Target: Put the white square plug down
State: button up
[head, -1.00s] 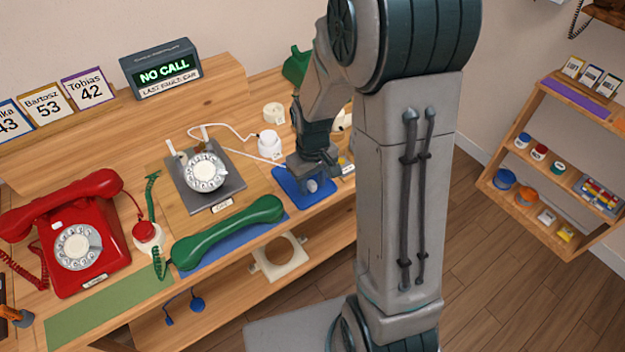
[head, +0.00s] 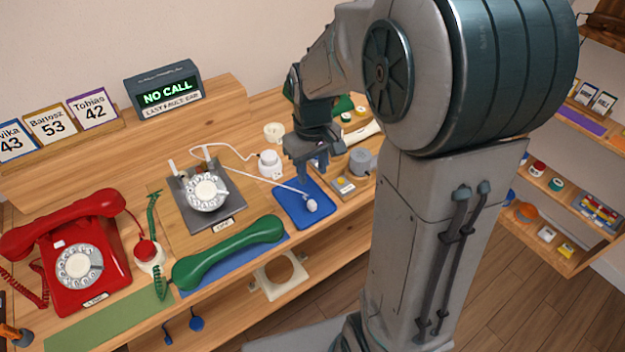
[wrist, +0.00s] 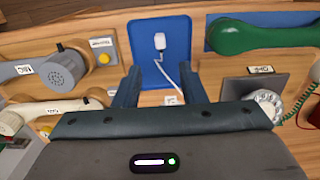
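My gripper (head: 313,176) is above the back part of the mat. In the wrist view my gripper (wrist: 158,72) shows its two fingers spread wide, with nothing held between them.
A green handset (head: 228,252) and a grey dial base (head: 184,201) lie left of the mat. A grey device (head: 360,163) stands close on its right. A red phone (head: 70,255) stands far left. The table's front edge is just before the mat.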

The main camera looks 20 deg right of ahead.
jog(key=s+r+m+t, duration=0.1)
jog(key=s+r+m, duration=0.1)
jog(key=s, duration=0.5)
jog(key=s+r+m+t, duration=0.1)
jog(key=s+r, duration=0.2)
jog(key=s, duration=0.3)
jog(key=shift+s+r+m+t, duration=0.3)
jog(key=shift+s+m, duration=0.1)
